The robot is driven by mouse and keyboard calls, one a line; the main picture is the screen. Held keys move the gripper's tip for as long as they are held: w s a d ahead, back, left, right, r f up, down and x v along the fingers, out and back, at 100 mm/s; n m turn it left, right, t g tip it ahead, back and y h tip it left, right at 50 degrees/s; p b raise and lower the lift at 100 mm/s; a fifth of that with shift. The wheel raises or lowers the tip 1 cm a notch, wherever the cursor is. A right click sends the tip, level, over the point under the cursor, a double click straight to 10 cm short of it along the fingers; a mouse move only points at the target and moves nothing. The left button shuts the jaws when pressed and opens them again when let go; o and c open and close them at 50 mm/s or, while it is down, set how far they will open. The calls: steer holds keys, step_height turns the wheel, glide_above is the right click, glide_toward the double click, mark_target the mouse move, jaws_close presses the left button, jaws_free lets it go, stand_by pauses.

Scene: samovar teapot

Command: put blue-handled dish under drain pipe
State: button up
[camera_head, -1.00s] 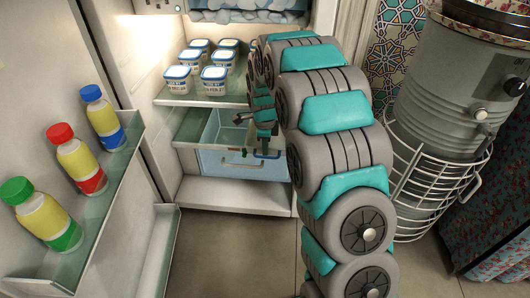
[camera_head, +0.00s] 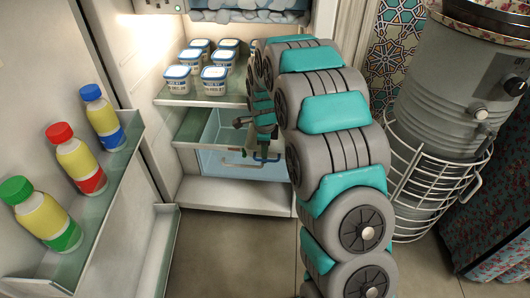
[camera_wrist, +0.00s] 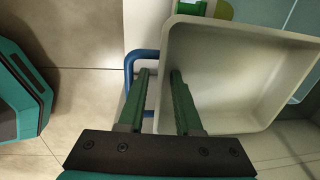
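In the wrist view, a pale cream rectangular dish (camera_wrist: 240,70) has a blue handle (camera_wrist: 129,72) looping out from its left side. My gripper (camera_wrist: 160,75) has its two dark green fingers apart, with the dish's left wall between them. The left finger is outside the wall by the handle; the right finger is over the inside. I see a gap between the fingers. In the head view, my gripper (camera_head: 262,143) is at the fridge's drawer, with the blue handle (camera_head: 266,158) just below it; my arm hides part of it. The drain pipe cannot be made out.
The open clear drawer (camera_head: 215,160) sits below a glass shelf (camera_head: 195,99) with several white tubs (camera_head: 182,80). The fridge door (camera_head: 90,215) with bottles stands open at left. A grey samovar (camera_head: 435,90) in a white wire stand (camera_head: 415,185) is at right. The floor is clear.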

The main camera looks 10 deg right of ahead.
step_height(320, 180, up, 12)
steer(key=s+p, duration=0.1)
steer(key=s+r+n+g, duration=0.1)
steer(key=s+n, duration=0.9)
steer(key=s, duration=1.1)
steer(key=s+r+n+g, duration=0.2)
steer(key=s+n, duration=0.9)
steer(key=s, duration=1)
steer(key=shift+s+r+n, duration=0.3)
steer(key=shift+r, duration=0.4)
